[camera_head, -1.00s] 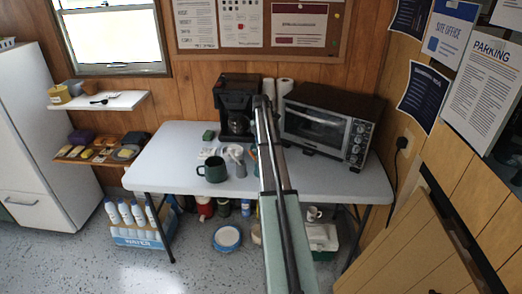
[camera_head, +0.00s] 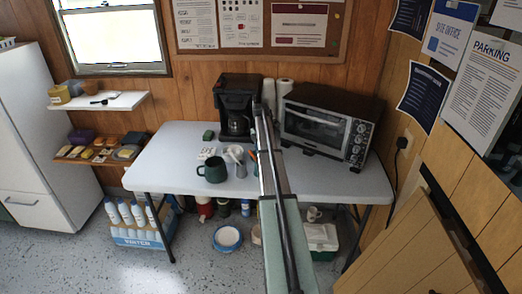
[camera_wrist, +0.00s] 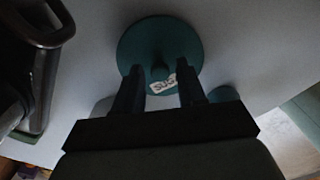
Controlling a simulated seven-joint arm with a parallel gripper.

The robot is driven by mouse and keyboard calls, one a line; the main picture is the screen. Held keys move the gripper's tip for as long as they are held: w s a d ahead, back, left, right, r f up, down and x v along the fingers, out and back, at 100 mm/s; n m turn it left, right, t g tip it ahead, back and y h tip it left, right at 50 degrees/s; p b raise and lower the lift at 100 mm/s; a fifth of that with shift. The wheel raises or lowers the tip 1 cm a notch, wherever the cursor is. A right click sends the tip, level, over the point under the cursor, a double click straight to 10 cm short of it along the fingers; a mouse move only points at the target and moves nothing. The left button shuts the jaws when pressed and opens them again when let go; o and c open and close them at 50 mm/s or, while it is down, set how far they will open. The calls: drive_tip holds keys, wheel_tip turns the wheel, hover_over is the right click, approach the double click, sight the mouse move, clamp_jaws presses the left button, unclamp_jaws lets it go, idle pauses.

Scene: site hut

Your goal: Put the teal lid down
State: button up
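The teal lid (camera_wrist: 160,34) shows in the wrist view as a round disc with a small knob and a pale printed label. My gripper (camera_wrist: 159,70) has its two fingers apart, one on each side of the knob, with visible gaps between the knob and the fingers. The lid appears over the pale table surface; whether it touches it I cannot tell. In the head view my arm hides the lid and the fingertips. The white table (camera_head: 165,160) stands against the wood wall.
A dark green mug (camera_head: 213,170) stands left of my arm. A black coffee maker (camera_head: 236,100) is behind, and a toaster oven (camera_head: 325,125) is to the right. A small teal object (camera_wrist: 224,93) lies beside the lid. The table's left part is mostly clear.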

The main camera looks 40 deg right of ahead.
drive_tip(key=shift+o, duration=0.5)
drive_tip(key=shift+r, duration=0.1)
wheel_tip(320, 180, up, 12)
drive_tip(key=shift+a, duration=0.1)
idle(0.7)
